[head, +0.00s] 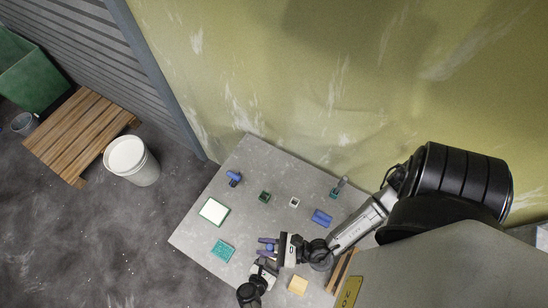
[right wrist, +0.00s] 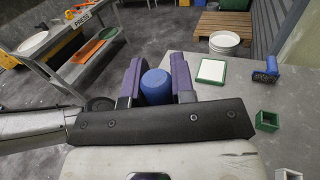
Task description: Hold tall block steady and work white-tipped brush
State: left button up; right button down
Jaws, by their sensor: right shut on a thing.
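My right gripper (head: 267,245), with purple fingers, is over the front of the grey table. In the right wrist view it is shut on a blue round-topped piece (right wrist: 156,86), one finger on each side. I cannot tell whether this piece is the tall block or part of the brush; no white tip shows. My left gripper (head: 264,270) is just below the right one in the head view, and its fingers are too small and covered to read. A blue block (head: 321,217) lies to the right. A green piece with a grey upright part (head: 338,189) stands near the back edge.
The grey table (head: 255,155) also carries a white pad with green rim (head: 213,211), a teal block (head: 222,250), a blue device (head: 234,179), a green cube (head: 264,196), a small white-topped piece (head: 294,202) and a yellow block (head: 298,285). A white pail (head: 145,172) stands on the floor left.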

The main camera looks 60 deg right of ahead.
pick_arm(q)
jog(key=v, duration=1)
jog(key=shift+a+r, duration=0.15)
jog(key=shift+a, duration=0.1)
